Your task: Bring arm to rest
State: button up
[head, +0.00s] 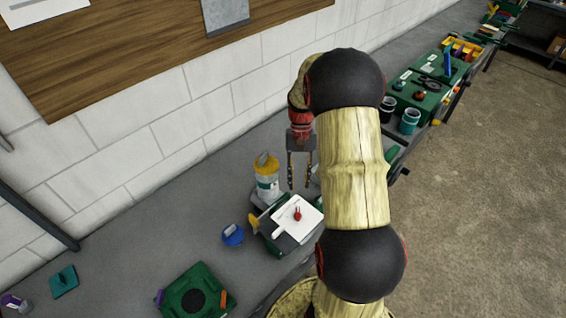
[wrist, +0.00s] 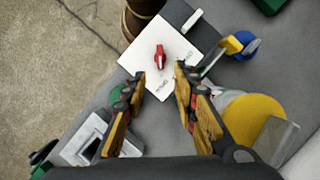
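My gripper (head: 300,168) hangs from my arm above the grey bench. Its two fingers point down and are spread apart. In the wrist view my gripper (wrist: 162,90) is open, with nothing between the fingertips. Below it a white card (head: 300,222) with a small red item (head: 297,214) lies on a dark green box. The red item (wrist: 159,57) also shows beyond the fingertips in the wrist view. The fingers look apart from the card and the red item.
A yellow-lidded container (head: 266,178) stands close to my gripper. A blue round item (head: 232,235) and a green box (head: 192,292) are on the bench (head: 150,240). More green cases (head: 418,95) and jars line the bench at upper right. Open floor (head: 490,200) lies at right.

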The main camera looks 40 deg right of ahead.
jog(key=s+a+r+n+t+h+b, duration=0.1)
jog(key=s+a+r+n+t+b, duration=0.1)
jog(key=a+b, duration=0.3)
jog(key=s+a+r+n+t+h+b, duration=0.1)
jog(key=s+a+r+n+t+b, duration=0.1)
jog(key=a, duration=1)
jog(key=s+a+r+n+t+h+b, duration=0.1)
jog(key=s+a+r+n+t+b, duration=0.1)
jog(key=s+a+n+t+b, duration=0.2)
jog(key=shift+s+a+t+b, duration=0.5)
jog(key=shift+s+a+b, duration=1.05)
jog(key=shift+a+b, duration=1.3)
jog(key=shift+d, duration=0.25)
